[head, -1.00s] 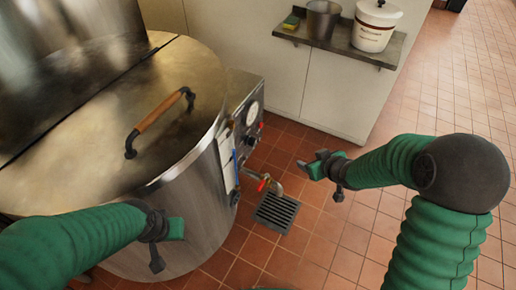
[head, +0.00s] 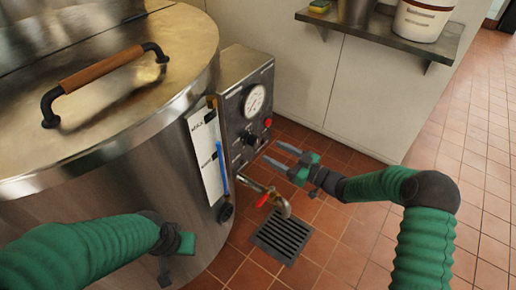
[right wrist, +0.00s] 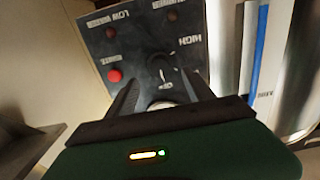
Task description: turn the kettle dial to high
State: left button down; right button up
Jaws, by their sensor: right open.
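The large steel kettle (head: 110,190) stands at the left with a control box (head: 233,85) on its right side. The box carries a round white gauge (head: 255,99), a black dial (head: 249,137) and a red button (head: 267,122). In the right wrist view the black dial (right wrist: 160,68) sits near the HIGH label, just ahead of the fingers. My right gripper (head: 278,153) is open and empty, its fingers pointing at the control panel, apart from the dial in the head view. My left gripper (head: 175,262) is low in front of the kettle; its jaw state is unclear.
A valve with a red handle (head: 263,201) sticks out below the box, above a floor drain (head: 281,236). A wall shelf (head: 385,38) holds a white crock (head: 422,20). A blue rod and white card (head: 206,155) are beside the box. The right floor is clear.

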aim_at(258, 143)
jog(key=b+x, duration=0.2)
jog(key=x, duration=0.5)
jog(key=shift+d+f, duration=0.1)
jog(key=shift+f, duration=0.05)
jog(key=shift+w+a, duration=0.2)
jog(key=shift+a, duration=0.15)
grip_shut()
